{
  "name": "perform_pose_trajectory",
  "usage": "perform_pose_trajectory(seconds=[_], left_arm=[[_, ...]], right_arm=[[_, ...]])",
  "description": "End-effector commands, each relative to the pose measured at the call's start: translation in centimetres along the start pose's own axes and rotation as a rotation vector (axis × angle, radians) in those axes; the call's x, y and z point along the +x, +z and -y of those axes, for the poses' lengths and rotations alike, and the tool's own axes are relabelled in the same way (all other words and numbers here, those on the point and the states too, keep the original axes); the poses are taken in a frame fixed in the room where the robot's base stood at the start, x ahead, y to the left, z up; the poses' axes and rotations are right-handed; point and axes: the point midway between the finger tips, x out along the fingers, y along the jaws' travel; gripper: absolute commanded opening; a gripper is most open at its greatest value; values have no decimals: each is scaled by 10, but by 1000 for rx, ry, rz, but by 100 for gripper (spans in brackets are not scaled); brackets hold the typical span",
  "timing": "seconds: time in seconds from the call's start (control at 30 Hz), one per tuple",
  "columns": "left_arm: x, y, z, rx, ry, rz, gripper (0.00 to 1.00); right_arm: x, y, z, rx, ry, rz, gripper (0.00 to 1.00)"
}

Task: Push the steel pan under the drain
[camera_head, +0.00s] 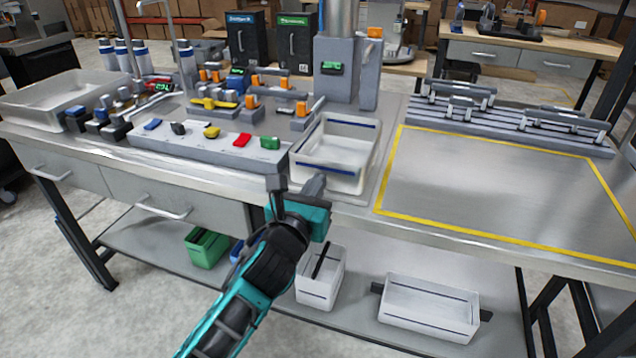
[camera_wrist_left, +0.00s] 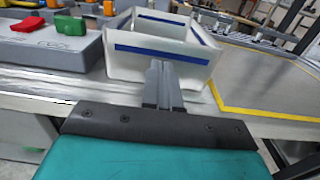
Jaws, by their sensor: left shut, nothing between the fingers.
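The pan (camera_head: 345,127) is an open, pale grey rectangular pan with dark blue stripes, upright on the steel bench right of the sloped button panel. It also shows in the wrist view (camera_wrist_left: 120,66). My left gripper (camera_head: 314,184) is shut and empty, with its fingertips at the pan's near wall. In the wrist view the closed fingertips (camera_wrist_left: 162,82) overlap that wall; whether they touch cannot be told. A grey column (camera_head: 336,85) with a green display stands directly behind the pan. I cannot make out a drain opening on it. My right gripper is out of view.
The button panel (camera_head: 190,152) with coloured knobs stands close on the pan's left. A yellow-outlined clear area (camera_head: 490,190) lies to the right, with grey racks (camera_head: 510,117) behind. A grey tray (camera_head: 28,115) is at far left. White bins (camera_head: 428,312) sit on the lower shelf.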

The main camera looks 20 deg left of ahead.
Motion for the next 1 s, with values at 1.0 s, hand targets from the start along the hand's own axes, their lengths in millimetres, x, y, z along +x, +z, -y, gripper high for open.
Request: perform_pose_trajectory(seconds=[1.0], left_arm=[[77, 0, 0, 1, -1, 1, 0]], right_arm=[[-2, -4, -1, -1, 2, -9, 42]])
